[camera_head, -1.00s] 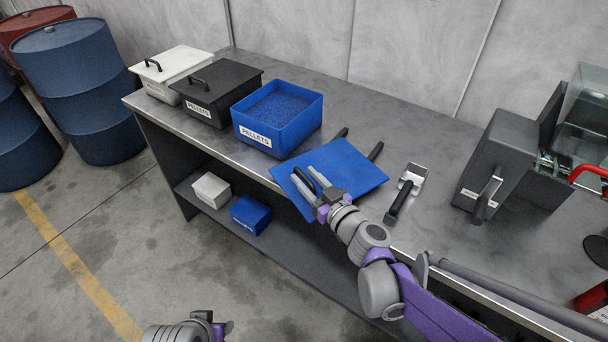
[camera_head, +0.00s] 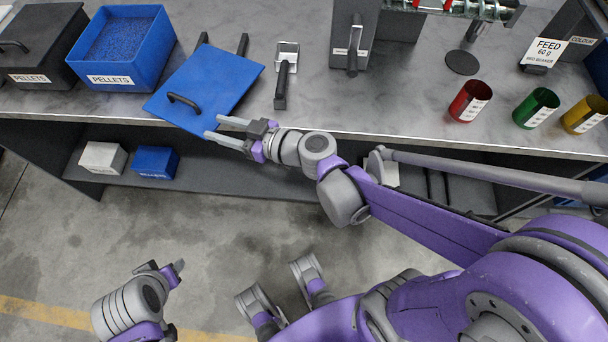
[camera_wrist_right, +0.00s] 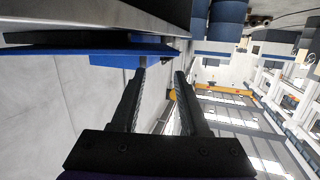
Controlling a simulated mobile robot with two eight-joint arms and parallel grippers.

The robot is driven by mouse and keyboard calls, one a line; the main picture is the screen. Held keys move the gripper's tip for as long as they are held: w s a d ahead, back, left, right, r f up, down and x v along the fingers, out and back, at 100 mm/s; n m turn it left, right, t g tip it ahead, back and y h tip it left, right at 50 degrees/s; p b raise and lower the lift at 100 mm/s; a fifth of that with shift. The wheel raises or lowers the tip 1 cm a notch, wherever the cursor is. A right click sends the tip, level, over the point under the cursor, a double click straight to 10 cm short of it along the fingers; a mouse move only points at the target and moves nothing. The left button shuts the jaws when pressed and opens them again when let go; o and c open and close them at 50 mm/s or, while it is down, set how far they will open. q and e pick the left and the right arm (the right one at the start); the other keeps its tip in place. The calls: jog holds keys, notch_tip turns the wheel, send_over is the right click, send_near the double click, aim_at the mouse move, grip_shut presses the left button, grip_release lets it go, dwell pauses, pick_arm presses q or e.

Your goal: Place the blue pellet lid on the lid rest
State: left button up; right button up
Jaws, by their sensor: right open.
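The blue pellet lid (camera_head: 215,85) lies on the bench over the lid rest, whose two dark bars (camera_head: 243,43) stick out behind its back edge. Its black handle (camera_head: 184,102) is on top near the front left. My right gripper (camera_head: 212,127) is open and empty, just off the lid's front edge and apart from the handle. In the right wrist view, the gripper (camera_wrist_right: 161,72) has clear space between its fingers, and the blue lid edge (camera_wrist_right: 110,50) shows beyond at upper left. My left gripper (camera_head: 162,268) is low over the floor, far from the lid; its jaw gap is unclear.
The open blue pellet bin (camera_head: 125,50) stands left of the lid, with a black lidded bin (camera_head: 38,45) beside it. A black-handled scoop (camera_head: 283,80) lies right of the lid. Red, green and yellow cups stand at the right. Small boxes sit on the shelf below.

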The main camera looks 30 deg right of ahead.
jog(key=s+d+f+m+g+h, duration=0.2)
jog(key=s+f+m+g+h, duration=0.15)
jog(key=s+f+g, duration=0.55)
jog(key=s+d+f+m+h, duration=0.1)
jog(key=s+d+m+h, duration=0.2)
jog(key=s+d+h, duration=0.3)
jog(key=s+d, duration=0.3)
jog(key=shift+d+f+t, duration=0.3)
jog(key=shift+f+t, duration=0.1)
